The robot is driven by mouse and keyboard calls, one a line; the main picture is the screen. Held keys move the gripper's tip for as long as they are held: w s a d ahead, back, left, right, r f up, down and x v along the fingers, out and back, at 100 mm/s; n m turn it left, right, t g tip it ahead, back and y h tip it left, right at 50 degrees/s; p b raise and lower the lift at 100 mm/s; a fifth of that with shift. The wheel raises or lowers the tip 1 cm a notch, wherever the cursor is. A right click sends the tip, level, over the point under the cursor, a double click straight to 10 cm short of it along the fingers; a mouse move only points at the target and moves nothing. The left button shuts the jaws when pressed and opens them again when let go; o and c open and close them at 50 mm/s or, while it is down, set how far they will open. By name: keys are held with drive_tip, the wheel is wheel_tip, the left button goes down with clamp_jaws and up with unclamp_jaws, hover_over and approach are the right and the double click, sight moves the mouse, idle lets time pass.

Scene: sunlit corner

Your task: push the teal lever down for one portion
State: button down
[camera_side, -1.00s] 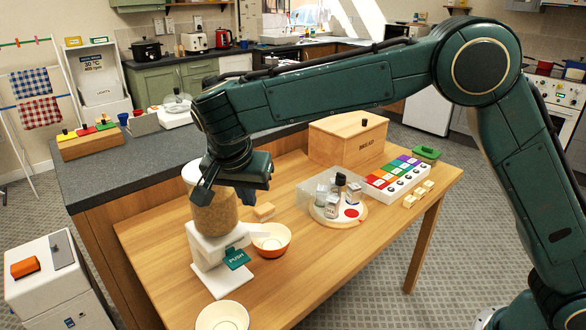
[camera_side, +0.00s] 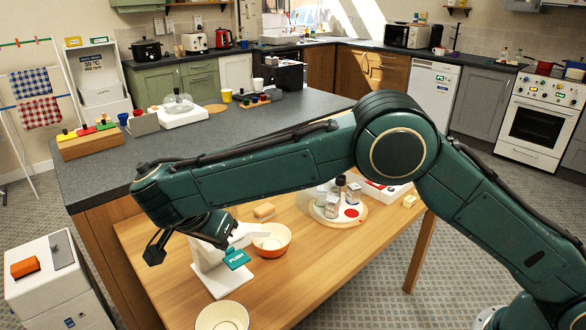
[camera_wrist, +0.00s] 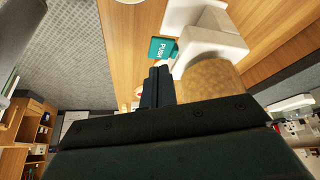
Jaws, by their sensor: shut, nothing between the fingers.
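The teal lever marked PUSH (camera_side: 237,258) sticks out from the front of a white dispenser (camera_side: 211,278) on the wooden table. In the wrist view the lever (camera_wrist: 163,48) shows beside the white dispenser body (camera_wrist: 213,42) and its tan-filled jar (camera_wrist: 208,80). My gripper (camera_side: 153,257) is shut and empty, left of the dispenser in the side view. In the wrist view its closed fingertips (camera_wrist: 160,70) appear just below the lever in the picture; I cannot tell if they touch it. My arm hides the jar in the side view.
An orange-and-white bowl (camera_side: 271,241) stands beside the dispenser, and a cream bowl (camera_side: 222,317) stands in front. A round board (camera_side: 343,214) with shakers and a sponge-like block (camera_side: 264,211) lie behind. The table's right front is clear.

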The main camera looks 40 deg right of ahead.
sight(236, 259)
drive_tip(key=shift+f, duration=0.1)
drive_tip(key=shift+x, duration=3.3)
drive_tip(key=shift+f, duration=0.1)
